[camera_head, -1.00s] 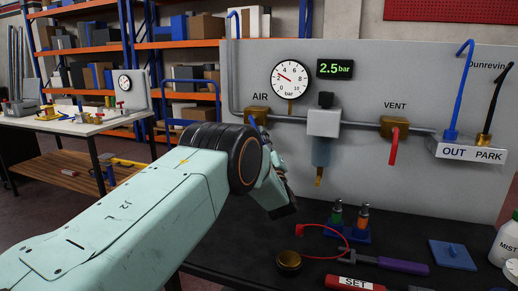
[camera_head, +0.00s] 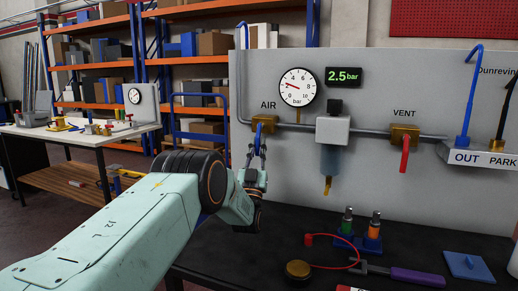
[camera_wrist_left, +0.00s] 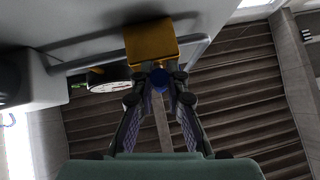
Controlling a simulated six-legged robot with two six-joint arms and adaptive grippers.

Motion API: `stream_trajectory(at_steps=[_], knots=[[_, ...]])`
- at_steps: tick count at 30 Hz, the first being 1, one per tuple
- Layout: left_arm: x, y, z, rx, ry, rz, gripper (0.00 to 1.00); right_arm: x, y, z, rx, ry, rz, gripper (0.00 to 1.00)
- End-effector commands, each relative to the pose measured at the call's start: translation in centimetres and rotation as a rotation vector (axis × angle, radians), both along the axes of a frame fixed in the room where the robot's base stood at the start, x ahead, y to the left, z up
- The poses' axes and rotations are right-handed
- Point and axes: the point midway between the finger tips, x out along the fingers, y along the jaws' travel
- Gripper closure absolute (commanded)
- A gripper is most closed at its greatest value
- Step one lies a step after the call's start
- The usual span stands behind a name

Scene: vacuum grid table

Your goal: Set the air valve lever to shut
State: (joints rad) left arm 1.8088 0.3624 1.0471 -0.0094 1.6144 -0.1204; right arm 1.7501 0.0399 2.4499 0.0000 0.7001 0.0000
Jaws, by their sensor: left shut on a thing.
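The air valve (camera_head: 264,124) is a brass block on the grey pipe under the AIR label. Its blue lever (camera_head: 257,139) hangs down from it, across the pipe, partly hidden by my gripper. My left gripper (camera_head: 257,152) is just below the valve, shut on the lever. In the left wrist view the brass valve block (camera_wrist_left: 151,42) is straight ahead, and the lever's blue end (camera_wrist_left: 160,77) sits between the two fingertips (camera_wrist_left: 160,84). My right gripper is not in view.
A gauge (camera_head: 297,87) and a 2.5 bar display (camera_head: 343,77) are above the pipe. A filter unit (camera_head: 332,130) and the vent valve (camera_head: 405,135) with a red lever are to the right.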

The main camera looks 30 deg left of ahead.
Motion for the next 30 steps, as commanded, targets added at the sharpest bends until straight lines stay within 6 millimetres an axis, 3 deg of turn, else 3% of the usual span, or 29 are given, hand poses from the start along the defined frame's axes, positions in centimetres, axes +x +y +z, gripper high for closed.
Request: stream_trajectory(at_steps=[12, 13, 21, 30], knots=[[-0.01, 0.05, -0.13, 0.008, 0.008, 0.001, 1.0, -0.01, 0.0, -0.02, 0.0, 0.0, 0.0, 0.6], [-0.01, 0.05, -0.13, 0.008, 0.008, 0.001, 0.86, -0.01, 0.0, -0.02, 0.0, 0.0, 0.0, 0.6], [-0.03, 0.07, -0.03, 0.007, 0.004, 0.001, 0.63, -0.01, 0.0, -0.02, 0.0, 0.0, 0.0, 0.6], [-0.04, 0.07, 0.12, 0.007, 0.002, 0.001, 0.63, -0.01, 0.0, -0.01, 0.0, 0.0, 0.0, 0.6]])
